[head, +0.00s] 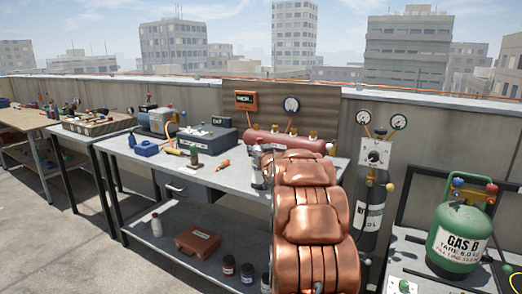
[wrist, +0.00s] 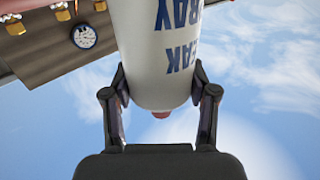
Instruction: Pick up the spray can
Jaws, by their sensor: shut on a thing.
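The spray can (wrist: 158,55) is a white cylinder with dark blue lettering reading "LEAK SPRAY", upside down in the wrist view. A small reddish part shows at its near end. My gripper (wrist: 160,84) is shut on the can, with one dark finger on each side of it. The can's far end runs out of the wrist picture. In the head view my copper-coloured arm covers most of the area around the gripper, so the hold is hard to make out there.
A green gas tank (head: 460,240) stands at right.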

